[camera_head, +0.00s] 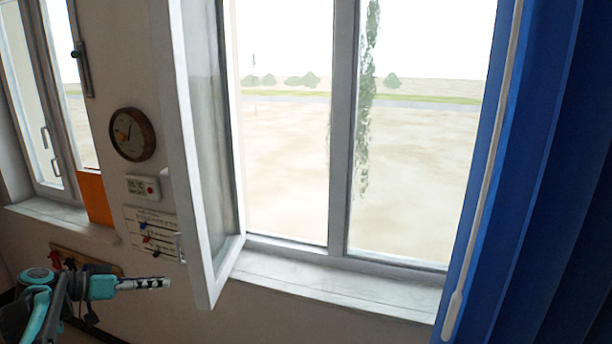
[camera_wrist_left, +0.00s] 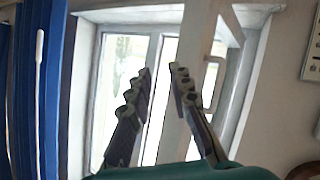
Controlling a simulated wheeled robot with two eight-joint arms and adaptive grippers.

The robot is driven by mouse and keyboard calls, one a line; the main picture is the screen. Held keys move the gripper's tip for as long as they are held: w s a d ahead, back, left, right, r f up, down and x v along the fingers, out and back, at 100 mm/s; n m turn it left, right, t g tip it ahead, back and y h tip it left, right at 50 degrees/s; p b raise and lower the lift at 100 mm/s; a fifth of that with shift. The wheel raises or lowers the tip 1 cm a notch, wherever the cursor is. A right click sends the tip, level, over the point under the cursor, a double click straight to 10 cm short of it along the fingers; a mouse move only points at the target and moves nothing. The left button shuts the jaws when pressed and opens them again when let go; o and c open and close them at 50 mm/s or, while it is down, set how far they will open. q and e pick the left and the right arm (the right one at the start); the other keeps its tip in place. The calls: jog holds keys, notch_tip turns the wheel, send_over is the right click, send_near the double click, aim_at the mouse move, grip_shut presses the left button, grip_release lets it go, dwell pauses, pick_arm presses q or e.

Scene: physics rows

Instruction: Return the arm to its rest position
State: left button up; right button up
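My left arm comes in at the lower left of the head view, with grey and teal links. Its gripper (camera_head: 145,283) points to the right, below the wall panel and left of the open window sash (camera_head: 205,285), apart from it. In the left wrist view the two dark fingers of the left gripper (camera_wrist_left: 161,71) stand apart with a gap between their tips. Nothing is held between them. The sash (camera_wrist_left: 190,90) shows behind the fingers. My right gripper is in neither view.
The sash swings into the room above the windowsill (camera_head: 330,290). A blue curtain (camera_head: 540,170) with a pale rod (camera_head: 485,170) hangs at the right. A clock (camera_head: 132,134), a small thermostat-like box (camera_head: 143,188) and a panel (camera_head: 152,233) are on the wall. An orange board (camera_head: 95,197) stands left.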

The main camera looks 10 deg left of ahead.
pick_arm(q)
jog(key=s+d+f+n+g+y+b, duration=0.1)
jog(key=s+d+f+g+y, duration=0.2)
jog(key=d, duration=0.7)
jog(key=s+d+f+n+y+b, duration=0.1)
jog(key=s+d+f+n, duration=0.2)
jog(key=d, duration=0.6)
jog(key=s+d+f+y+b, duration=0.1)
jog(key=s+d+f+y, duration=0.1)
jog(key=s+d+f, duration=0.2)
jog(key=s+d+f+y+b, duration=0.2)
jog(key=s+f, duration=0.6)
jog(key=s, duration=0.4)
jog(key=shift+s+d+f+y, duration=0.25)
jog(key=shift+d+y, duration=0.35)
jog(key=shift+d, duration=0.3)
